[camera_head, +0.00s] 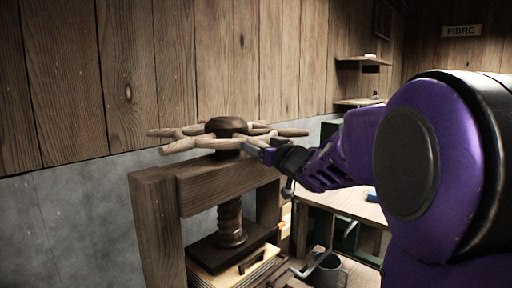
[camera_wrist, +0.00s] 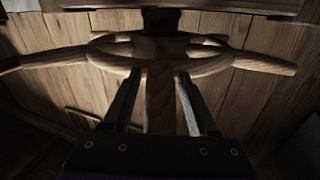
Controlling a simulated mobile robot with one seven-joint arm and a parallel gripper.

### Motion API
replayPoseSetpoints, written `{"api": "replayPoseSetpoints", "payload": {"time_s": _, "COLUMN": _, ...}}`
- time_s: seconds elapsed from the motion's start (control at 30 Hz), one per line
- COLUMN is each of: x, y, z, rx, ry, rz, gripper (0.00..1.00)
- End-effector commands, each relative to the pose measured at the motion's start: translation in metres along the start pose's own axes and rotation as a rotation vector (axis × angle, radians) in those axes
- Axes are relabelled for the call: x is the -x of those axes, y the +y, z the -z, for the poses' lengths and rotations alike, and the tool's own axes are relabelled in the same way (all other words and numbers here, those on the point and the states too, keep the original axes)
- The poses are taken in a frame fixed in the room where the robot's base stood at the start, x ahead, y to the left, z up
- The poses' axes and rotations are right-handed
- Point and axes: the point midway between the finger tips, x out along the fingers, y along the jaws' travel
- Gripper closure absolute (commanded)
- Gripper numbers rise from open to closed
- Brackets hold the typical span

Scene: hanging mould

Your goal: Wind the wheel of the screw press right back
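The press wheel (camera_head: 178,142) is a pale wooden ring with several handles sticking outward, around a dark round hub (camera_head: 226,126). It lies level on top of the wooden press frame (camera_head: 225,184). A dark threaded screw (camera_head: 231,220) runs down below it to the press plate. My gripper (camera_head: 262,152) is at the near right side of the wheel. In the wrist view the wheel (camera_wrist: 210,65) spreads across the picture, and one handle (camera_wrist: 160,105) lies between my two fingers (camera_wrist: 160,82). Slim gaps show beside the handle, so the gripper looks open around it.
A grey wall and plank boarding (camera_head: 140,80) stand close behind the press. A work table (camera_head: 345,204) and small shelves (camera_head: 362,62) are further right. My purple arm covers much of the right side.

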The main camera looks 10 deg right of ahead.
Motion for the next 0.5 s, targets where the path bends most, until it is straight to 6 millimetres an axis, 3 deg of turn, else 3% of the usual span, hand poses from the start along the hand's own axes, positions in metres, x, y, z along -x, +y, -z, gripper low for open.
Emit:
{"api": "replayPoseSetpoints", "payload": {"time_s": 0.03, "x": -0.0001, "y": -0.0001, "z": 0.0, "rx": 0.0, "ry": 0.0, "rz": 0.0, "gripper": 0.52}}
{"api": "replayPoseSetpoints", "payload": {"time_s": 0.3, "x": -0.0001, "y": -0.0002, "z": 0.0, "rx": 0.0, "ry": 0.0, "rz": 0.0, "gripper": 1.0}}
{"api": "replayPoseSetpoints", "payload": {"time_s": 0.5, "x": -0.0002, "y": -0.0002, "z": 0.0, "rx": 0.0, "ry": 0.0, "rz": 0.0, "gripper": 1.0}}
